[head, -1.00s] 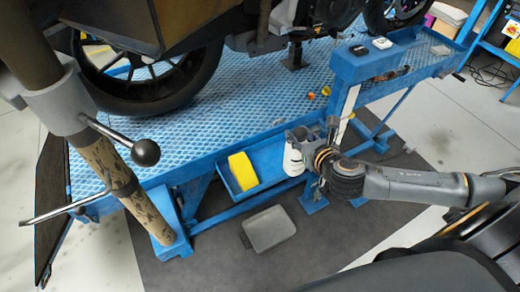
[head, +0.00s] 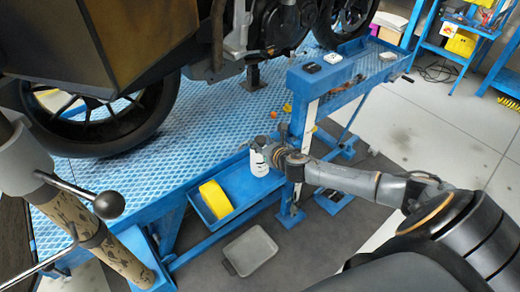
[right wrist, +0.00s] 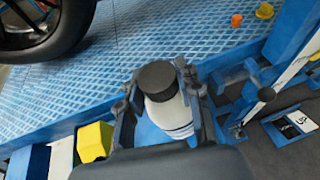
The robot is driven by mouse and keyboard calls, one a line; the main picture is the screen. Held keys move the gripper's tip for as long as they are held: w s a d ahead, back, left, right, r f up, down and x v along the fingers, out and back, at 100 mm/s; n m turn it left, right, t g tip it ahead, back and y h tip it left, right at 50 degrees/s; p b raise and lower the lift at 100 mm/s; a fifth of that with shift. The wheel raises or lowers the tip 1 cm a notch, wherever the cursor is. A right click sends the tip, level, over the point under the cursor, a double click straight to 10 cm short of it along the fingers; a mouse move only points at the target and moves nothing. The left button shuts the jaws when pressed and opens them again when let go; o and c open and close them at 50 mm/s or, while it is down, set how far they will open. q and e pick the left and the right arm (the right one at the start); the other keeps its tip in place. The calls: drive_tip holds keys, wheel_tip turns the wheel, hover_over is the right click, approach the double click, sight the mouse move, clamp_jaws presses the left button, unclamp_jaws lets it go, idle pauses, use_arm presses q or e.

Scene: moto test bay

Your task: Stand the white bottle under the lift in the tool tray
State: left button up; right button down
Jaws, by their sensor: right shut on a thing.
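The white bottle (head: 259,162) with a dark cap is held upright or nearly so by my right gripper (head: 268,152). In the right wrist view the bottle (right wrist: 172,112) sits between the two fingers of the gripper (right wrist: 160,92), its black cap towards the camera. In the head view it is beside the lift bed's front edge, above the right end of the low blue tray (head: 238,214). The tool tray (head: 350,84) is the raised blue tray at the bed's right end, right of the gripper. My left gripper is out of view.
The tool tray holds a white device (head: 333,57), dark items and a tool at its right. A yellow thing (head: 215,199) lies in the low tray. A motorcycle (head: 120,110) stands on the lift bed (head: 190,145). A grey lid-like box (head: 251,250) lies on the floor.

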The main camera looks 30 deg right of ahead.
drive_tip(key=shift+w+d+f, duration=0.1)
drive_tip(key=shift+w+f, duration=0.2)
drive_tip(key=shift+f, duration=1.65)
drive_tip(key=shift+f+b, duration=0.15)
drive_tip(key=shift+b, duration=0.2)
drive_tip(key=c, duration=0.9)
unclamp_jaws()
drive_tip(key=v, duration=1.2)
drive_tip(key=shift+r, duration=0.3)
